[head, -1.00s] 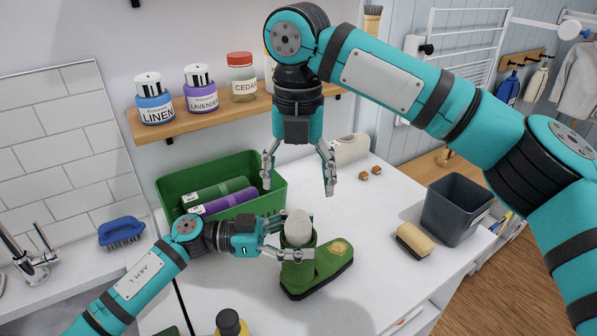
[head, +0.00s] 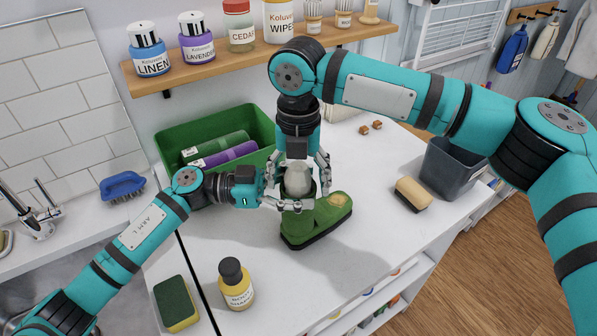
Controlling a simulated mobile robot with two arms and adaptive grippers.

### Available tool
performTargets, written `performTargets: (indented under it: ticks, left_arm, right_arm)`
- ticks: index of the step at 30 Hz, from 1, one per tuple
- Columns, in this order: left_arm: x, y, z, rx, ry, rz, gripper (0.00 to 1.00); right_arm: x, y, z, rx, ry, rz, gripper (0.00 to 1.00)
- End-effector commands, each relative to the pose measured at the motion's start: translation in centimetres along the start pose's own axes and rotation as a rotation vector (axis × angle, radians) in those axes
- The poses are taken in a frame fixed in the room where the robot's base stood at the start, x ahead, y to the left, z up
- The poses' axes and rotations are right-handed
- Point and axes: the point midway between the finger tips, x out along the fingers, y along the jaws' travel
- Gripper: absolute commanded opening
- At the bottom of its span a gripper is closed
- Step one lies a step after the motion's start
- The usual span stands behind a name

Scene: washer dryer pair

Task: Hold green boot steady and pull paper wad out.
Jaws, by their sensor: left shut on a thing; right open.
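The green boot (head: 317,220) stands upright on the white top, its toe pointing right and away. The pale paper wad (head: 297,180) sticks up out of the boot's opening. My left gripper (head: 285,203) is shut on the boot's shaft from the left. My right gripper (head: 298,186) points down from above, open, its fingers on either side of the paper wad. I cannot tell whether those fingers touch the wad. The boot's shaft is partly hidden behind the fingers.
A green bin (head: 215,131) with rolled items stands behind left. A dark bin (head: 450,168) and a tan-and-black brush (head: 412,194) are on the right. A shelf (head: 250,57) with jars runs behind.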

Motion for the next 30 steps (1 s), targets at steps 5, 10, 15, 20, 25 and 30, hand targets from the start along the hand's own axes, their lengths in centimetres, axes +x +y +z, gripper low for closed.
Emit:
performTargets:
  ticks: [5, 10, 15, 20, 25, 30]
  left_arm:
    - [-0.03, -0.04, 0.00, 0.001, 0.000, -0.001, 0.18]
    - [-0.03, -0.04, 0.00, 0.001, 0.000, -0.001, 0.18]
    - [-0.03, -0.04, 0.00, 0.001, 0.000, -0.001, 0.18]
    - [-0.02, -0.03, -0.01, 0.001, 0.000, -0.001, 0.18]
    - [-0.02, -0.03, -0.01, 0.001, 0.000, -0.001, 0.18]
    - [-0.02, -0.03, -0.02, 0.001, 0.000, -0.001, 0.18]
  right_arm:
    - [-0.03, -0.01, 0.00, 0.000, 0.000, 0.000, 0.64]
    - [-0.05, 0.00, 0.01, 0.000, 0.000, 0.000, 0.42]
    - [-0.04, -0.01, 0.01, 0.000, 0.000, 0.000, 0.20]
    - [-0.03, -0.01, 0.00, 0.000, 0.000, 0.000, 0.29]
    - [-0.03, -0.01, 0.00, 0.000, 0.000, 0.000, 0.10]
    - [-0.53, 0.02, 0.03, 0.000, -0.001, 0.001, 0.10]
